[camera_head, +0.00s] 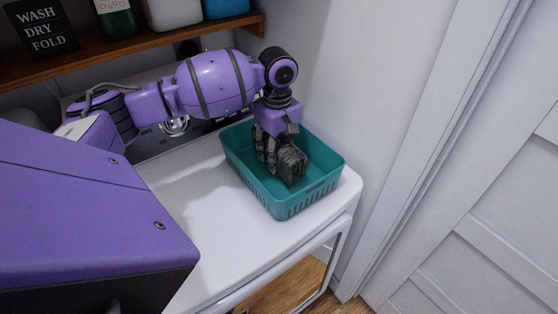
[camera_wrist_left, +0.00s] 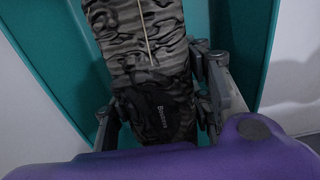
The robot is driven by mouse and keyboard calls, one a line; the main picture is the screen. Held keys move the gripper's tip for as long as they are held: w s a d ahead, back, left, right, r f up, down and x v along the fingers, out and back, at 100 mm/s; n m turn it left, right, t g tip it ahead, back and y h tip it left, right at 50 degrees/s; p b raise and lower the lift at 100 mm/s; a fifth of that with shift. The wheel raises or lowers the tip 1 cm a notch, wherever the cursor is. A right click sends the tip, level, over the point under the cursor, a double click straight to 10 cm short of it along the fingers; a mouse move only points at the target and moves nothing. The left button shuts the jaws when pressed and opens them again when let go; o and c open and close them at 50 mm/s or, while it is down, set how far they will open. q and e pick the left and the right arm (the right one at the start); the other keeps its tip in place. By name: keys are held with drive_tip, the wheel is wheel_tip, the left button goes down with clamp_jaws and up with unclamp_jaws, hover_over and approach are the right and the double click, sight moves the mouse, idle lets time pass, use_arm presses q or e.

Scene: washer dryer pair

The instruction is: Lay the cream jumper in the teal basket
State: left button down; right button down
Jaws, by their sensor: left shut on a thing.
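The teal basket (camera_head: 318,185) stands on the white top of the machine, near its right end. My left gripper (camera_head: 272,152) points down inside the basket, with a finger on either side of a dark grey, wavy-patterned folded garment (camera_head: 292,163). In the left wrist view the garment (camera_wrist_left: 148,65) is grey and black with small lettering, and the gripper (camera_wrist_left: 160,112) is shut on it. Whether the garment touches the basket floor cannot be told. No cream jumper shows in either view. My right gripper is not in view.
A white machine top (camera_head: 240,222) leaves free room in front and left of the basket. A wall (camera_head: 335,80) rises close on the right. A wooden shelf (camera_head: 140,42) with bottles and a sign hangs above my left arm.

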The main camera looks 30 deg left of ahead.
sight(279, 136)
use_arm(q)
drive_tip(key=shift+w+a+f, duration=0.1)
drive_tip(key=shift+w+f, duration=0.3)
drive_tip(key=shift+f, duration=0.1)
drive_tip(key=shift+w+f, duration=0.1)
drive_tip(key=shift+f, duration=1.45)
drive_tip(key=shift+f, duration=0.1)
drive_tip(key=c, duration=0.9)
unclamp_jaws()
drive_tip(key=shift+f, duration=0.1)
wheel_tip(279, 136, up, 12)
drive_tip(key=shift+r, duration=0.15)
